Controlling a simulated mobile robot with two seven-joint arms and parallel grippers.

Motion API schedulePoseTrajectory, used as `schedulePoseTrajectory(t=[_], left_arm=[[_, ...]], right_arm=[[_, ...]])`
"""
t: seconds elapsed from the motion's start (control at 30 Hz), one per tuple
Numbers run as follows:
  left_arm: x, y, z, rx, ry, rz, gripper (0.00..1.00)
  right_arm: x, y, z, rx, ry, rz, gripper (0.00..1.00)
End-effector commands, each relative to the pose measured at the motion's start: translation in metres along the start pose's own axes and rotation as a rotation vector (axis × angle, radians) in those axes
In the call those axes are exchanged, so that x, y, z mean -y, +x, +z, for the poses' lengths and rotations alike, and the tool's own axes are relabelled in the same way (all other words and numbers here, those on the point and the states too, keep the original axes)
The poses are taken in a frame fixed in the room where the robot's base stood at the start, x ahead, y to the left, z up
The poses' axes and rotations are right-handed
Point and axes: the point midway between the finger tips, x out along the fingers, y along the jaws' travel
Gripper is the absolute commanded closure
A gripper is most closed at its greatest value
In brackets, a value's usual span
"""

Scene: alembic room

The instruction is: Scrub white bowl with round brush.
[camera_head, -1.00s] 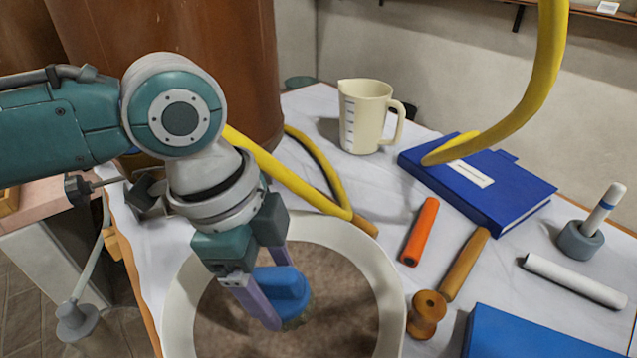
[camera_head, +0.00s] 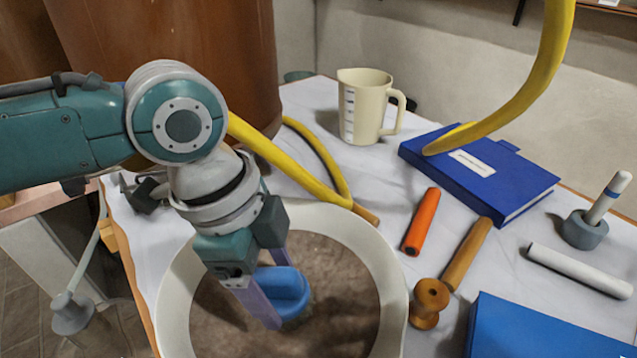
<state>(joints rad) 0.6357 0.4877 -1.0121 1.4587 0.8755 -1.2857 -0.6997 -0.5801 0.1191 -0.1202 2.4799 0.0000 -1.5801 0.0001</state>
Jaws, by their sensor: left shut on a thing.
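The white bowl (camera_head: 391,277) stands at the front of the table, its lower edge cut off by the frame. Its inside looks brown and dirty. My left gripper (camera_head: 277,304) reaches down into the bowl from the left. It is shut on a blue round brush (camera_head: 284,287), held inside the bowl left of its middle. The brush's underside is hidden, so I cannot tell whether it touches the bowl's bottom. My right gripper is not in view.
Right of the bowl lie an orange cylinder (camera_head: 421,222), a wooden rod (camera_head: 467,254), a wooden spool (camera_head: 428,303) and a white rod (camera_head: 579,271). Behind are a yellow hose (camera_head: 290,175), a measuring jug (camera_head: 363,107) and a blue book (camera_head: 480,172). Another blue book (camera_head: 535,335) is at front right.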

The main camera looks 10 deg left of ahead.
Motion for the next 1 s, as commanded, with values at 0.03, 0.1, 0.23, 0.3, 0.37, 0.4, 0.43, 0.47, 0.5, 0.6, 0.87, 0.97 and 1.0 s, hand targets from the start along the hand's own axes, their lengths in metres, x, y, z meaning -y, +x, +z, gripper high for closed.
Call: schedulePoseTrajectory(t=[0.03,0.1,0.23,0.3,0.37,0.4,0.43,0.47,0.5,0.6,0.87,0.97,1.0], left_arm=[[0.000,0.001,0.000,0.000,0.000,0.000,0.81],[0.000,0.002,0.000,0.000,0.000,0.000,0.81],[0.000,0.004,0.001,0.000,0.000,0.000,0.81],[0.000,0.005,0.001,-0.001,0.000,0.000,0.81],[0.000,0.006,0.001,-0.001,0.000,0.000,0.81],[0.000,0.006,0.001,-0.001,0.000,0.000,0.81],[0.000,0.007,0.001,-0.001,0.000,0.000,0.81],[0.000,0.007,0.001,-0.001,0.000,0.000,0.81],[0.000,0.008,0.002,-0.001,0.000,0.000,0.81],[-0.001,0.009,0.002,-0.001,0.000,0.000,0.81],[-0.001,0.013,0.003,-0.001,0.000,0.000,0.81],[-0.001,0.013,0.002,-0.001,0.000,0.000,0.81],[-0.001,0.012,0.002,-0.001,0.000,0.000,0.81]], right_arm=[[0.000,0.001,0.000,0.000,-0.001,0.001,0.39],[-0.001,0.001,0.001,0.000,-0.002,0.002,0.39],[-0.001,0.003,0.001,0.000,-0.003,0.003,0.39],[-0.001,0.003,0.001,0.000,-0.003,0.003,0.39],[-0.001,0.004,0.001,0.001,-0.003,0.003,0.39],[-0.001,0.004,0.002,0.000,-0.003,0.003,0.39],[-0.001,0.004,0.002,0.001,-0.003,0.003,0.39],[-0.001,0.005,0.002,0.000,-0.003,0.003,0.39],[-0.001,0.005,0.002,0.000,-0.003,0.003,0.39],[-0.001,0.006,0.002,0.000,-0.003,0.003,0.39],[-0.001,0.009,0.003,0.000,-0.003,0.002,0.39],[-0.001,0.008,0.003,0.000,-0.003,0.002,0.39],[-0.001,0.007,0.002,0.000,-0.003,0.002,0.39]])
